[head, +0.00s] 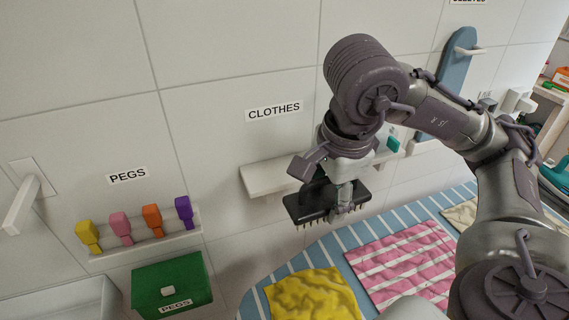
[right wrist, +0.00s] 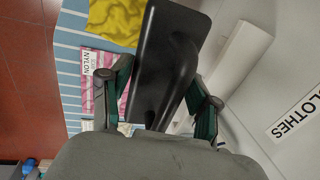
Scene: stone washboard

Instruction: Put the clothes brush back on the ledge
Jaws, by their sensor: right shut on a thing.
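The clothes brush (head: 308,206) is black with bristles pointing down, held level in front of the wall ledge. My right gripper (head: 343,198) is shut on its handle. In the right wrist view, the brush (right wrist: 165,50) lies between the two fingers of my right gripper (right wrist: 160,100). The white ledge (head: 262,178) is on the wall under the CLOTHES label (head: 274,111). Its left part is bare, and its middle is hidden behind my gripper. The ledge also shows right of the brush in the right wrist view (right wrist: 238,62). My left gripper is not in view.
Below the brush lie a yellow cloth (head: 312,296) and a pink striped cloth (head: 408,262) on a blue striped surface (head: 262,283). At left, several coloured brush-like pegs stand on a small shelf (head: 150,250) above a green box (head: 170,285). A blue board (head: 455,68) hangs at upper right.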

